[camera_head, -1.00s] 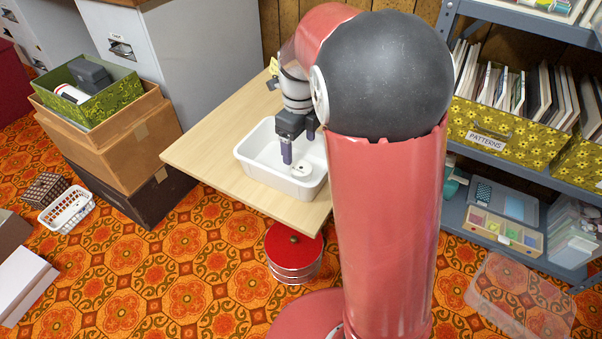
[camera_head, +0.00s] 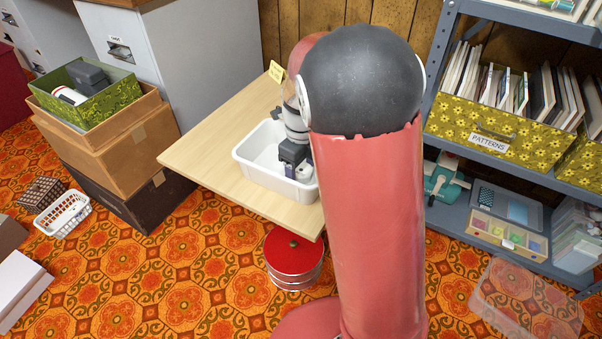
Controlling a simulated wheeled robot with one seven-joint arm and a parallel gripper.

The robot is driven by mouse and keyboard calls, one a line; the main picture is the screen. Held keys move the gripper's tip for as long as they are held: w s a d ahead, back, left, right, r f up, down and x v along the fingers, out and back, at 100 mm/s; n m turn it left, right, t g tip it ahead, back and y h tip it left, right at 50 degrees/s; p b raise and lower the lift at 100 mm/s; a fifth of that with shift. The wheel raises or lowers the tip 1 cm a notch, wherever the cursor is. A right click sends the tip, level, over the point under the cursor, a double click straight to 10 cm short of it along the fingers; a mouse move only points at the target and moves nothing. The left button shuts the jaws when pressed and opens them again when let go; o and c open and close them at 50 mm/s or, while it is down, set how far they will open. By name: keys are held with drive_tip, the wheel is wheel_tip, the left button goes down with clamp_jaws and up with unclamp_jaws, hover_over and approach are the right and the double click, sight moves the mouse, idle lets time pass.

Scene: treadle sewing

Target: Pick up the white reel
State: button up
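A white tub (camera_head: 252,168) stands on the light wooden table (camera_head: 205,150). The white reel (camera_head: 302,174) appears to be inside the tub near its right end, mostly covered by my gripper and arm. My gripper (camera_head: 294,170) points down into the tub, with its fingers low at the reel. One dark finger shows on the near left side; the other is mostly hidden. I cannot tell whether the fingers are closed on the reel or only around or beside it.
A small dark object (camera_head: 276,113) lies on the table behind the tub. A red round tin (camera_head: 293,258) sits on the floor under the table's front corner. Stacked boxes (camera_head: 120,150) stand left, and a grey shelf with a patterns box (camera_head: 490,125) stands right.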

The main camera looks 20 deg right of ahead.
drive_tip(key=c, duration=0.7)
drive_tip(key=shift+r, duration=0.1)
drive_tip(key=shift+c, duration=0.2)
